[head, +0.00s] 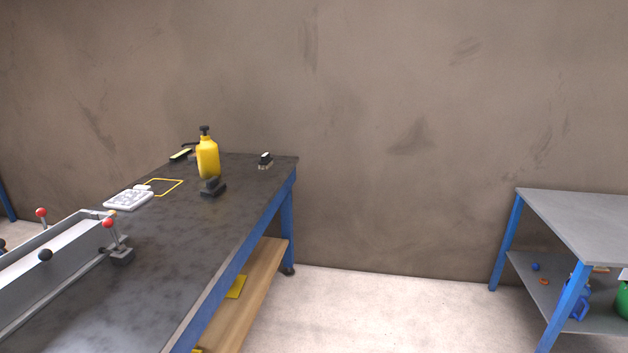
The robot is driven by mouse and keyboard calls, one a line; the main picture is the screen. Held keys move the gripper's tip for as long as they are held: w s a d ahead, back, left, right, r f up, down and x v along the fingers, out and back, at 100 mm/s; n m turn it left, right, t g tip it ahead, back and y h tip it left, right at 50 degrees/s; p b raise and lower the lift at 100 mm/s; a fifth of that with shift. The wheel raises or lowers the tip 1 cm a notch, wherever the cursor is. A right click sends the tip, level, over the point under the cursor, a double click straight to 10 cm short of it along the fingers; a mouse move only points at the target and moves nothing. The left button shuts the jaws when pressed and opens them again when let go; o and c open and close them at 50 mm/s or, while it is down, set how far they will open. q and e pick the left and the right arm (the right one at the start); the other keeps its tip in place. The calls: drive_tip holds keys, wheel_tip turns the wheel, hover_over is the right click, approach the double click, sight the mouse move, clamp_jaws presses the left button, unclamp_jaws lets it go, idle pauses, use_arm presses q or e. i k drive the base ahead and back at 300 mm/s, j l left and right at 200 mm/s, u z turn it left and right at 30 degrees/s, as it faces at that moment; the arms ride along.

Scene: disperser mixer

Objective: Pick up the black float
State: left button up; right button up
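A small black object with a raised grip, which looks like the black float (213,188), rests on the dark tabletop. It is just in front of a yellow bottle (208,158) with a black cap, and it hides a little of the bottle's lower edge. Neither of my grippers shows in the head view, so nothing is seen touching the float.
The dark workbench (190,260) also carries a black-and-white brush-like item (265,160), a white tray-like object (129,198), a yellow outline (165,186) and a metal trough with levers (60,255). A grey table (590,215) stands right; open floor (390,315) lies between.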

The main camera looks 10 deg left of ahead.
sight(213, 187)
drive_tip(key=i+u, duration=0.1)
drive_tip(key=i, duration=0.6)
drive_tip(key=i+l+u, duration=0.15)
drive_tip(key=i, duration=0.55)
